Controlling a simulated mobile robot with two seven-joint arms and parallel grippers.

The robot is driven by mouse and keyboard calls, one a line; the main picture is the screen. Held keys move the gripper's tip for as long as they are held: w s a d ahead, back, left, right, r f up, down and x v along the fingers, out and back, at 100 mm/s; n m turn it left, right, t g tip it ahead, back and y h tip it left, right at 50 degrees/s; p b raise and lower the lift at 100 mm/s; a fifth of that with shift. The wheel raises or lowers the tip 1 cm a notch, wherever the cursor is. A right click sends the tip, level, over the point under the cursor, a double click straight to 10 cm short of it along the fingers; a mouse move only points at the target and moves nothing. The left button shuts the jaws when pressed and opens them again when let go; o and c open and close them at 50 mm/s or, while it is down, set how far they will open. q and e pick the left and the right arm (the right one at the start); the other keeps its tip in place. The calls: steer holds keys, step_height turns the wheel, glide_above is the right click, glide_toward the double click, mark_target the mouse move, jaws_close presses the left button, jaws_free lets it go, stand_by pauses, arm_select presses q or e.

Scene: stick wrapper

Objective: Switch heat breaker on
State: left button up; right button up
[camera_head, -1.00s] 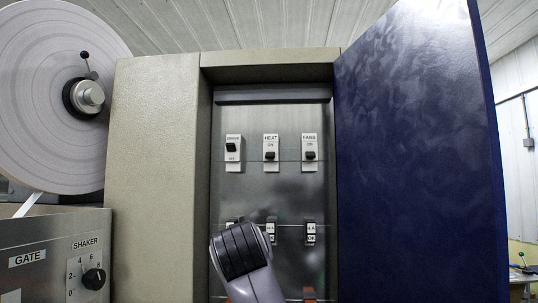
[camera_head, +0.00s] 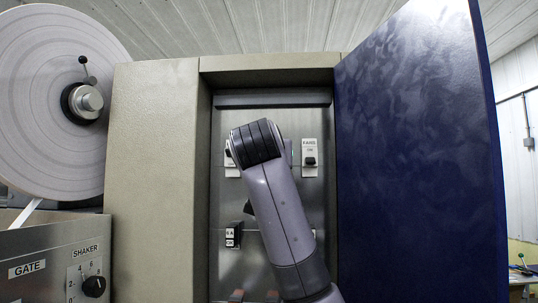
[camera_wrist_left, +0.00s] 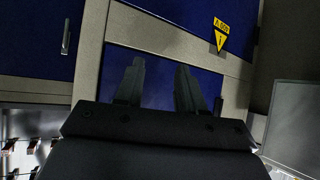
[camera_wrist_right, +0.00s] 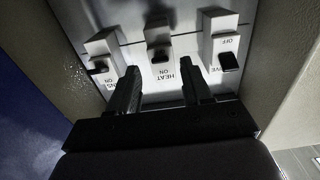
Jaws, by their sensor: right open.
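The heat breaker (camera_wrist_right: 158,42) is the middle of three in a row, seen upside down in the right wrist view. Its black lever is on the OFF side, away from the ON marking. My right gripper (camera_wrist_right: 160,68) is open and empty, its fingertips just below the lever in that picture, one to each side of the HEAT label. I cannot tell whether they touch the panel. In the head view my right arm hides the heat breaker. My left gripper (camera_wrist_left: 158,78) is open and empty, facing a blue panel.
The fans breaker (camera_head: 310,158) and drive breaker (camera_head: 231,160) flank the heat breaker; the drive lever is at ON, the fans lever at OFF. Cabinet walls (camera_head: 150,180) and an open blue door (camera_head: 420,150) bound the recess. A lower breaker (camera_head: 233,235) sits beneath.

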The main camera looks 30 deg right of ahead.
steer(key=shift+x, duration=1.15)
jaws_close()
steer(key=shift+r+g+y, duration=0.7)
steer(key=shift+g+y, duration=0.05)
steer(key=shift+g, duration=0.3)
steer(key=shift+r+g+y, duration=0.7)
steer(key=shift+g+y, duration=0.05)
steer(key=shift+g, duration=0.3)
jaws_free()
steer(key=shift+f, duration=0.1)
steer(key=v, duration=0.7)
steer(key=shift+r+b, duration=0.25)
steer(key=shift+b, duration=0.05)
